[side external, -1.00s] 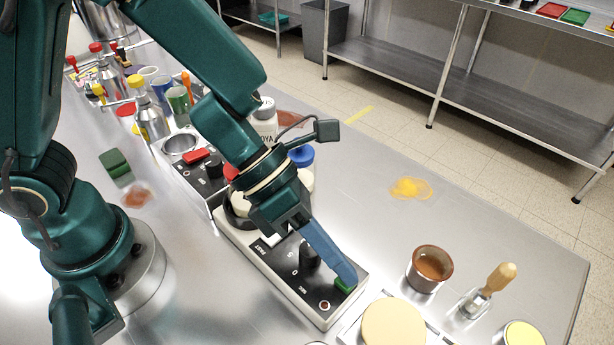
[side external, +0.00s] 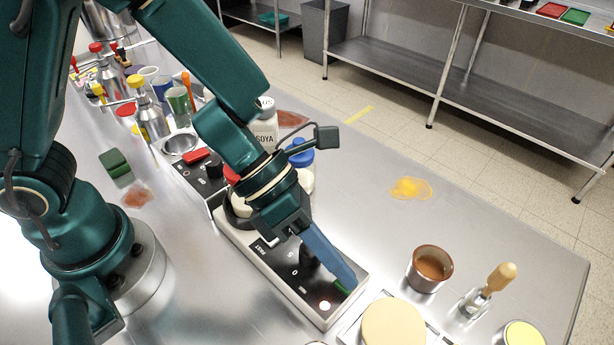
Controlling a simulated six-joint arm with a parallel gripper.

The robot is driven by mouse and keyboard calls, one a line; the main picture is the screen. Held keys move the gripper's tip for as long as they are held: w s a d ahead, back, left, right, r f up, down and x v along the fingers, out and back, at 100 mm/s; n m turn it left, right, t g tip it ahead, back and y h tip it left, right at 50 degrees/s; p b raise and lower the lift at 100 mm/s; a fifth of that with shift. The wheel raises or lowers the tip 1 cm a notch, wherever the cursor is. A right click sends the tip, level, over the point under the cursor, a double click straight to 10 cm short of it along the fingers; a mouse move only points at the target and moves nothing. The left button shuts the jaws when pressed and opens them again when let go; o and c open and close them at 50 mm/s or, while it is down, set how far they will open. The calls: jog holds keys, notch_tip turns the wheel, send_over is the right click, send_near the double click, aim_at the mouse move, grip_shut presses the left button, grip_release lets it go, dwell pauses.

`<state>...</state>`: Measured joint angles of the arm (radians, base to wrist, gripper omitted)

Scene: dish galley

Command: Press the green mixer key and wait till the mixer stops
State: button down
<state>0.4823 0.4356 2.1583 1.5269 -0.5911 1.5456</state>
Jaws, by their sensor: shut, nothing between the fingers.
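The mixer (side external: 245,250) is a light base with a black control panel, on the steel bench at the centre. Its green key (side external: 342,287) lies at the panel's right end and is mostly covered by my gripper. A small round lamp (side external: 325,305) on the panel is lit bright white-pink. My gripper (side external: 349,283) is shut and empty, its blue fingers pointing down to the right with their tips at the green key, apparently touching it. A dark knob on the panel is partly hidden behind the fingers.
A round cream-topped item (side external: 393,322), a brown-filled pot (side external: 430,268) and a wooden-handled tool (side external: 490,288) stand to the right. A second panel with a red switch (side external: 196,156) and a soya bottle (side external: 266,128) stand behind.

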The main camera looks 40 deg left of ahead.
aim_at(336, 280)
jog(key=shift+r, duration=0.9)
jog(key=shift+r, duration=2.5)
